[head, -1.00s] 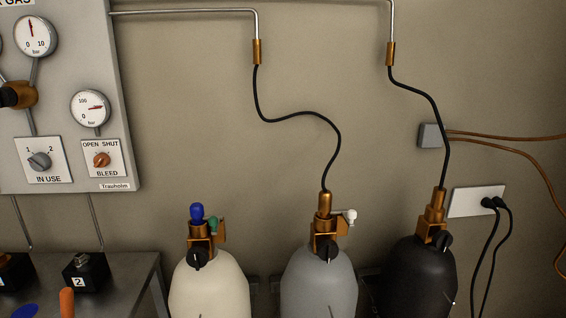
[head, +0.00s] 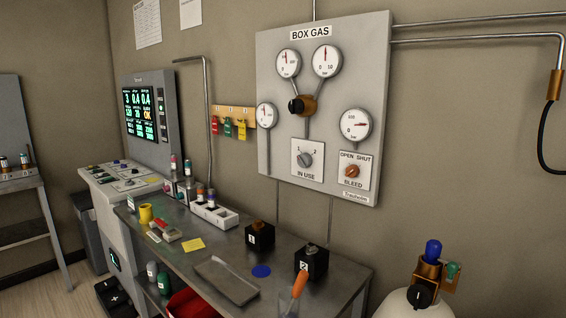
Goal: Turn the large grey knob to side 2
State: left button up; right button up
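The grey knob (head: 305,160) sits on a white IN USE plate (head: 307,173) on the BOX GAS panel (head: 380,75). The plate has a 1 at its upper left and a 2 at its upper right. The knob looks tilted toward the 1, but it is small and I cannot be sure. A smaller orange BLEED knob (head: 352,171) is to its right, marked OPEN and SHUT. Neither of my grippers is in view, and nothing covers the grey knob.
A metal bench (head: 345,285) stands below the panel, with black boxes numbered 1 (head: 260,236) and 2 (head: 311,263), an orange handle (head: 299,285) and a tray (head: 228,280). A cream cylinder (head: 412,303) stands right of the bench. A screen unit (head: 150,120) stands at left.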

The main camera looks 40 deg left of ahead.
aim_at(304, 160)
jog(key=u, duration=0.95)
